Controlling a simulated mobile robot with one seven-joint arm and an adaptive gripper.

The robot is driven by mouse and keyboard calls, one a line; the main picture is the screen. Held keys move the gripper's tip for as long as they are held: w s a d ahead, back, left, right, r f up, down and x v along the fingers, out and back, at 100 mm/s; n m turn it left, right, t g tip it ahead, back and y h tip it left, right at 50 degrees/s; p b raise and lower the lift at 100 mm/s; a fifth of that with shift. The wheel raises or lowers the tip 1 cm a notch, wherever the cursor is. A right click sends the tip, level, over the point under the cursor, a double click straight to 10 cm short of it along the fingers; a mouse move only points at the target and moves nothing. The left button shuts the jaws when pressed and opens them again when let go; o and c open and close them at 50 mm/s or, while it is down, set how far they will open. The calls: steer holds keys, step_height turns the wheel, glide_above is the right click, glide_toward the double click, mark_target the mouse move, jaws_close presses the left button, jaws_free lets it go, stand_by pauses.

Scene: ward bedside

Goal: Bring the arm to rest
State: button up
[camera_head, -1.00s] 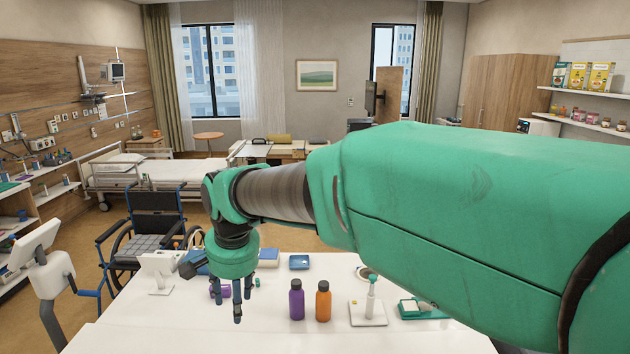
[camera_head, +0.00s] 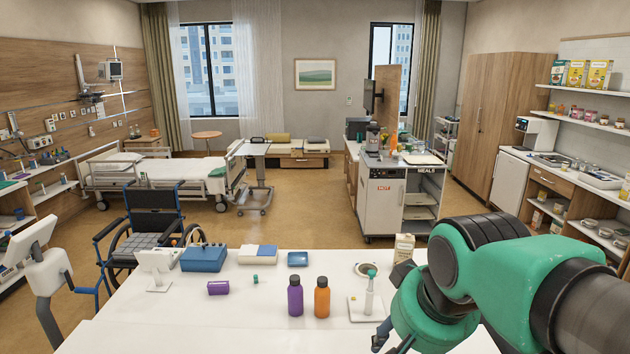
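My green arm reaches in from the right edge of the head view. My gripper (camera_head: 385,338) hangs at its end over the right part of the white table (camera_head: 240,325), low in the picture. Only a small dark part of its fingers shows beside the green wrist housing. I cannot tell whether the fingers are open or shut, and I see nothing held in them. The white stand with a toothbrush-like upright piece (camera_head: 369,293) is just left of the gripper. The green tray seen earlier at the table's right is hidden behind my arm.
A purple bottle (camera_head: 295,297) and an orange bottle (camera_head: 322,298) stand upright mid-table. A purple cylinder (camera_head: 218,288) lies at the left. A blue box (camera_head: 204,258), a small blue tray (camera_head: 298,259) and a carton (camera_head: 404,247) are along the back. The table's front left is clear.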

steer(key=s+d+f, duration=0.4)
steer(key=s+d, duration=0.2)
steer(key=s, duration=0.2)
steer(key=shift+s+d+f+t+h+b, duration=0.25)
steer(key=shift+s+d+t+h+b, duration=0.05)
steer(key=shift+d+t+h+b, duration=0.1)
stand_by(2.2)
